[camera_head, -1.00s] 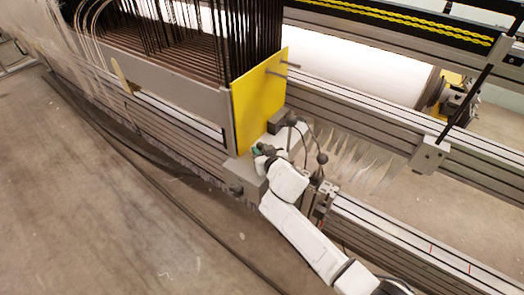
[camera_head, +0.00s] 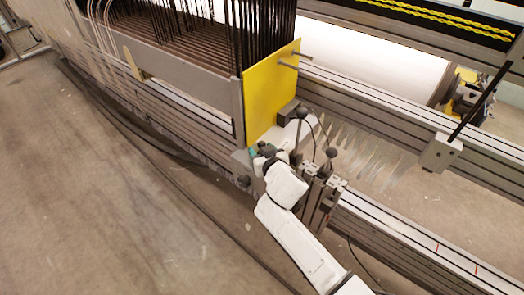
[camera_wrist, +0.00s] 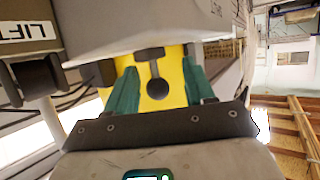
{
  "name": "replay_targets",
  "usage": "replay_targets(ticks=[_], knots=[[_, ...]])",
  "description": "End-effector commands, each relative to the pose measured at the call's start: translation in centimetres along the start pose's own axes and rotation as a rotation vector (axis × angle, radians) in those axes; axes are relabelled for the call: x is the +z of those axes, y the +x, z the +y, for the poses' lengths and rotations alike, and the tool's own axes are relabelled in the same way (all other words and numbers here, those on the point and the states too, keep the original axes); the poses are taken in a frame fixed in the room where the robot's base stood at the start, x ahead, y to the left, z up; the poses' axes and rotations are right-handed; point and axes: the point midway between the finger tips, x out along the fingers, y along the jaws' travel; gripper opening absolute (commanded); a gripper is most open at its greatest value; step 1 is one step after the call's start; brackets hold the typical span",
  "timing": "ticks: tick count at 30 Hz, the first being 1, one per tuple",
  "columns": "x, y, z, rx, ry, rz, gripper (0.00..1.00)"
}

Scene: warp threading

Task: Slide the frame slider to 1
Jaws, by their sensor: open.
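My gripper (camera_head: 263,149) is at the lower front corner of the yellow end panel (camera_head: 268,95) in the head view. In the wrist view its two green fingers (camera_wrist: 160,72) stand apart. A black ball knob on a short stem (camera_wrist: 157,88) shows between them, with the yellow panel (camera_wrist: 172,72) behind. I cannot tell whether the fingers touch the knob. The frame slider carries no readable mark, and I cannot tell whether this knob belongs to it. No number 1 is legible.
A grey housing (camera_wrist: 140,25) hangs close above the fingers. A part labelled LIFT (camera_wrist: 28,31) is at left. Ball-topped levers (camera_head: 331,153) stand right of my gripper. Long rails (camera_head: 400,238) run past. The floor (camera_head: 130,220) at left is mostly open, with a cable.

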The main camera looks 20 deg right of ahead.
Motion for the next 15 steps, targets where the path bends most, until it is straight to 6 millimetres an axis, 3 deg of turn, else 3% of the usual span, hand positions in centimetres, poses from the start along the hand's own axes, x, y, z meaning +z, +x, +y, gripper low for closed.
replay_targets(ticks=[8,15], knots=[[-0.2,-1.3,0.1,0.0,0.004,0.0,0.54],[-0.3,-5.5,0.0,0.001,0.006,-0.001,0.54]])
